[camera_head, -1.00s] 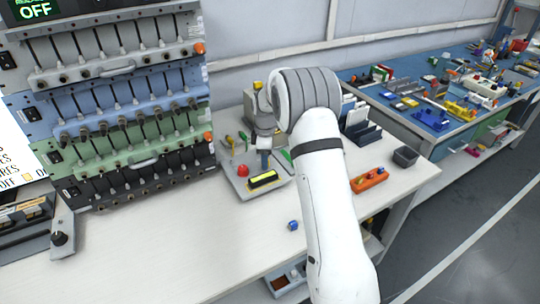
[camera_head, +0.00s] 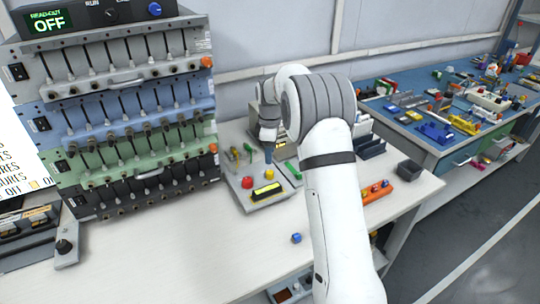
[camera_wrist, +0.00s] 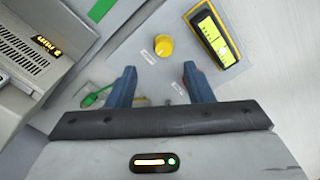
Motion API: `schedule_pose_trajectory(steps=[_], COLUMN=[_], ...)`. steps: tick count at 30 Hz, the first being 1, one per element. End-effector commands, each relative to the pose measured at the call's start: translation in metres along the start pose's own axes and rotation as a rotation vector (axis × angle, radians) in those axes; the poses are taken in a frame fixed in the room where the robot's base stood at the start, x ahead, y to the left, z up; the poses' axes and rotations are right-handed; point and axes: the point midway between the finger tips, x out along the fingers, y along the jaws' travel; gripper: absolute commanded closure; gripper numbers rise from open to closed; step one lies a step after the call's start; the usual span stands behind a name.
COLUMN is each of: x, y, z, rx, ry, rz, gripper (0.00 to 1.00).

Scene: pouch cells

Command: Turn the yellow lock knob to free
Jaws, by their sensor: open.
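The yellow lock knob (camera_wrist: 163,46) is a round knob on a grey control panel (camera_wrist: 130,55), seen in the wrist view ahead of and between my fingertips. In the head view my gripper (camera_head: 267,155) hangs above the panel's back part. The fingertips appear short of the knob and not touching it.
The panel has a yellow-lit display (camera_wrist: 217,38), a red button (camera_head: 247,183) and a green-tipped lever (camera_wrist: 92,98). A rack of channels (camera_head: 125,110) stands at left. An orange block (camera_head: 376,192) and a small blue piece (camera_head: 296,238) lie on the white bench. The front bench is mostly clear.

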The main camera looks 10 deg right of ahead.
Motion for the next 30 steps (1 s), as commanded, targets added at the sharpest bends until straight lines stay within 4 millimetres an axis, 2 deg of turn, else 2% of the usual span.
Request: schedule_pose_trajectory(steps=[4,11,14,24,30], x=[-0.009,-0.002,0.008,0.06,0.076], y=[-0.003,-0.005,-0.006,-0.006,-0.006], z=[0.0,0.001,0.001,0.001,0.001], rx=[0.203,0.46,0.485,0.482,0.482], ry=[-0.002,-0.003,-0.003,-0.003,-0.002], rz=[-0.006,-0.007,-0.008,-0.008,-0.006], gripper=[0.53,0.53,0.53,0.53,0.53])
